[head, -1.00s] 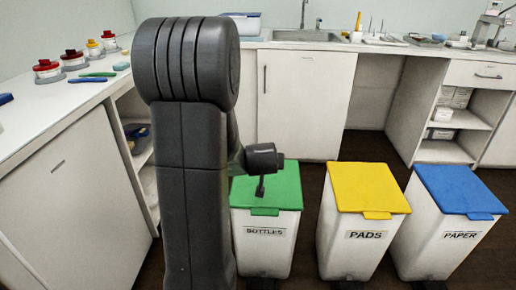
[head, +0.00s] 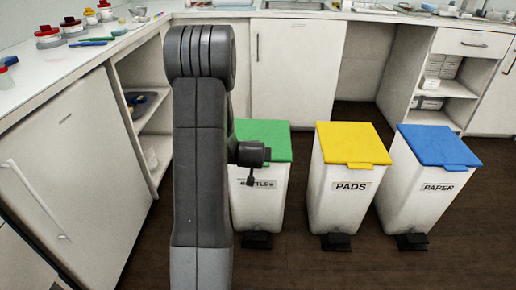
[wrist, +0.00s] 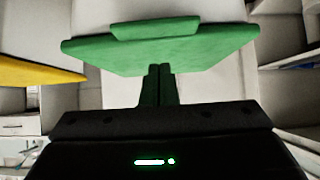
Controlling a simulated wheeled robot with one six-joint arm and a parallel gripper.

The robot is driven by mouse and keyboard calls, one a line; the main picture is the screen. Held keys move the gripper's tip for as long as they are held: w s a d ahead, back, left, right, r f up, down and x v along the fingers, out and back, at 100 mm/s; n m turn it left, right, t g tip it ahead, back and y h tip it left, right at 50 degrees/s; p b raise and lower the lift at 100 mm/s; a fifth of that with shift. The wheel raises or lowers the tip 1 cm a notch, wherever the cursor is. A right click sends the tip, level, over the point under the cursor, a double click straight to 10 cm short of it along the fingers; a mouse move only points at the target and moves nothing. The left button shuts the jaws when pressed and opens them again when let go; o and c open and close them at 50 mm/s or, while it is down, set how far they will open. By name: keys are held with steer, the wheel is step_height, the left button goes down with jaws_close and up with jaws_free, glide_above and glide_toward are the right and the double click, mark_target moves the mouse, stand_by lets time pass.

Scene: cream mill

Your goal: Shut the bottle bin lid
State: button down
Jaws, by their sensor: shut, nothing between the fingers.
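The bottle bin (head: 257,205) is white with a partly covered "BOTTLES" label, at the left of the row of bins in the head view. Its green lid (head: 268,138) lies flat across the top, level like the other bins' lids, and looks shut. My gripper (head: 250,182) is at the bin's front in the head view, overlapping the label, fingers pointing down. My arm hides the bin's left side. In the wrist view, the green lid (wrist: 215,48) and its front tab fill the top, with my shut, empty fingers (wrist: 160,70) just below its edge. I cannot tell whether they touch.
A yellow-lidded pads bin (head: 350,195) and a blue-lidded paper bin (head: 415,195) stand to the right. Black pedals (head: 337,242) show at the bins' feet. A white counter (head: 60,75) with jars runs along the left. The brown floor (head: 330,270) in front is clear.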

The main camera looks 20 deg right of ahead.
step_height(320, 180, down, 7)
steer(key=s+b, duration=0.1)
steer(key=b, duration=0.4)
steer(key=shift+s+a+r, duration=0.15)
steer(key=shift+s+a, duration=0.1)
steer(key=shift+a, duration=0.15)
step_height(320, 180, up, 7)
steer(key=w+p, duration=0.1)
steer(key=p, duration=0.2)
steer(key=s+a+f, duration=0.3)
steer(key=s+f, duration=0.1)
steer(key=s, duration=0.4)
steer(key=shift+s+a+t, duration=0.3)
steer(key=shift+w+r, duration=0.1)
